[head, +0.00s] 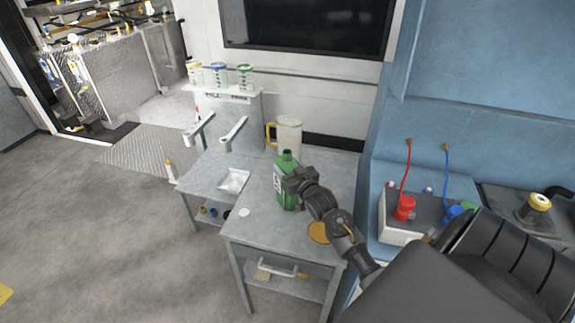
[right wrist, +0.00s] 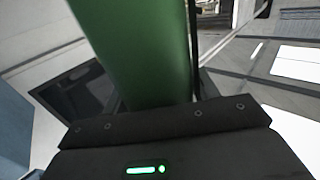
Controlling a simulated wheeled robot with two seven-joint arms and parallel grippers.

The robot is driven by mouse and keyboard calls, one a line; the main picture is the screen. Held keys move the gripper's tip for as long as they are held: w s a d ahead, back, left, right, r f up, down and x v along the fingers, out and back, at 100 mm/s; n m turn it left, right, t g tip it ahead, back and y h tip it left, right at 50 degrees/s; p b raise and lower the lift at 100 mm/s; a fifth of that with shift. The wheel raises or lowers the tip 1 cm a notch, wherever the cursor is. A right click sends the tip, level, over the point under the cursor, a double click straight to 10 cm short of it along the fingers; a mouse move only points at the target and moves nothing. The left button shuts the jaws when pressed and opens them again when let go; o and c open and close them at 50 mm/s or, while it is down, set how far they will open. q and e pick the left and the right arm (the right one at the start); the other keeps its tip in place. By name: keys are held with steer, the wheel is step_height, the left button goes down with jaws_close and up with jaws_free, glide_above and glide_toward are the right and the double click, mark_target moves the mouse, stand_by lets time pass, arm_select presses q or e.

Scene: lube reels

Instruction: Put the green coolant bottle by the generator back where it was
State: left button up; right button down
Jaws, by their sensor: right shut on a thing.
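The green coolant bottle (head: 285,186) is upright at the grey metal table in the head view, with a pale label on its left side. My right gripper (head: 296,181) is shut on it from the right. The bottle (right wrist: 148,50) also fills the middle of the right wrist view, between the fingers. I cannot tell whether its base touches the tabletop. The generator is not clearly identifiable; a grey battery-like box (head: 400,222) with red and blue clamps stands at the right. My left gripper is not in view.
A beige jug (head: 288,135) stands behind the bottle on the table (head: 260,215). A white tray (head: 234,181) lies to the left, near a small white disc (head: 244,212). An amber disc (head: 319,233) lies near the right edge. Several containers stand on the back shelf (head: 222,91).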

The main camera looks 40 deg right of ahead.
steer(key=shift+c, duration=2.2)
jaws_free()
steer(key=shift+s+a, duration=0.1)
steer(key=shift+s, duration=0.2)
steer(key=s+a+b, duration=0.2)
steer(key=s, duration=0.9)
steer(key=shift+s, duration=0.2)
